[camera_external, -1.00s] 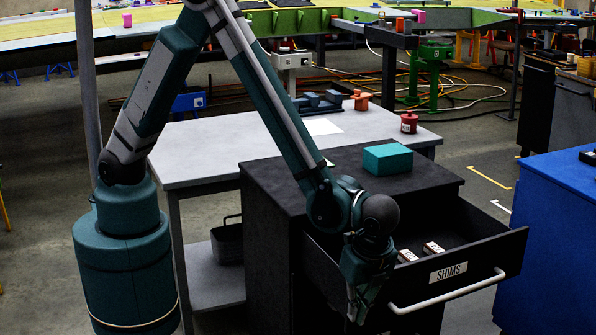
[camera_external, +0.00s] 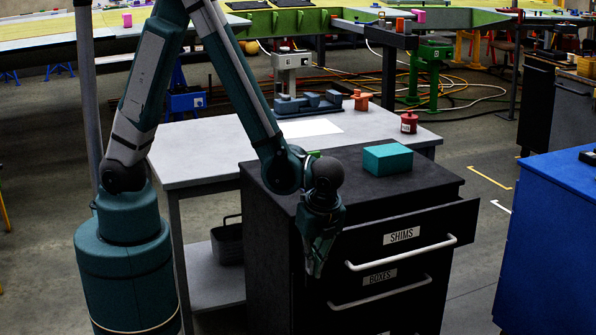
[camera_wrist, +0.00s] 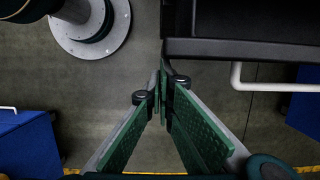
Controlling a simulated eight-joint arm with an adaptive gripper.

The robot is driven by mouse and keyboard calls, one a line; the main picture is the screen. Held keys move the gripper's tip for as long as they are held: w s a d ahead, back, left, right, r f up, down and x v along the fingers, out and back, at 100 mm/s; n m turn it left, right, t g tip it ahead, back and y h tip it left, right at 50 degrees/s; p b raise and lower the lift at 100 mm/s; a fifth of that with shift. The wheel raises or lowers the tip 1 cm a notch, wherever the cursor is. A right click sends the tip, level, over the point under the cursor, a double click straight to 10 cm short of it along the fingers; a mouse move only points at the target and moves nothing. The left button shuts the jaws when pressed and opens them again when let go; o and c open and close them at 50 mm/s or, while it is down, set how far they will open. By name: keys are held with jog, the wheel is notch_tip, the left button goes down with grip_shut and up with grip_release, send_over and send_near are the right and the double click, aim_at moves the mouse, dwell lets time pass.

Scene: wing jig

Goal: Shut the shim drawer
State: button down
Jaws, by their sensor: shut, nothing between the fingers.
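The shim drawer (camera_external: 425,228) is the top drawer of the black cabinet, with a white SHIMS label and a pale bar handle (camera_external: 400,253). My gripper (camera_external: 315,272) points down at the left end of the drawer front, fingers together and empty. In the wrist view my fingertips (camera_wrist: 163,82) meet near the left corner of a dark drawer front (camera_wrist: 240,46), with a pale handle (camera_wrist: 275,86) to the right. I cannot tell whether they touch the drawer.
The BOXES drawer (camera_external: 352,286) below looks shut, with its own handle. A teal box (camera_external: 387,159) sits on the cabinet top. A grey table (camera_external: 210,150) stands behind and a blue cabinet (camera_external: 550,230) at the right. Open floor lies between the cabinets.

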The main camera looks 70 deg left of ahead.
jog(key=a, duration=1)
jog(key=shift+a+b, duration=0.2)
jog(key=shift+b, duration=0.2)
jog(key=shift+s+a, duration=0.1)
jog(key=shift+a, duration=0.05)
jog(key=d+r+p, duration=0.2)
jog(key=d+r, duration=0.5)
jog(key=r, duration=0.2)
jog(key=shift+d+r, duration=0.15)
jog(key=shift+r, duration=0.2)
dwell(0.5)
